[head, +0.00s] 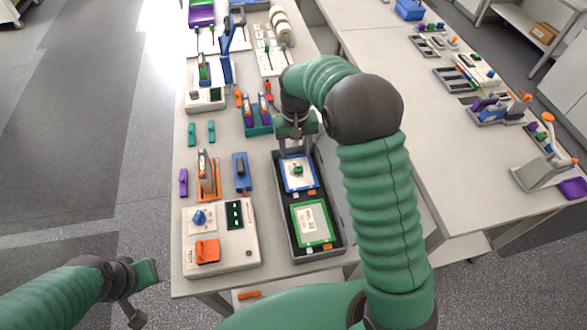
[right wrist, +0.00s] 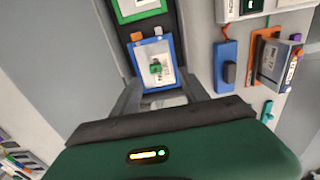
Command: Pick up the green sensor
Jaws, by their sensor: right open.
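A small green block (head: 297,169), which looks like the green sensor, sits on a blue-framed pouch cell (head: 291,180) in a dark tray (head: 284,214). In the right wrist view the green block (right wrist: 155,67) lies on the white face of the blue-framed cell (right wrist: 141,78). My right gripper (head: 297,150) is open and empty, just behind the block in the head view. Its fingers (right wrist: 162,97) point toward the blue-framed cell, apart from the green block. My left gripper (head: 142,292) is off the table at lower left; its jaw opening is unclear.
A green-framed cell (head: 312,223) lies in the same tray, whose walls rise around both. Left of the tray stand a white tester (head: 219,249), a blue clamp (head: 242,172) and an orange stand (head: 208,178). Two loose teal pieces (head: 211,130) lie farther left. A second table (head: 400,95) is at right.

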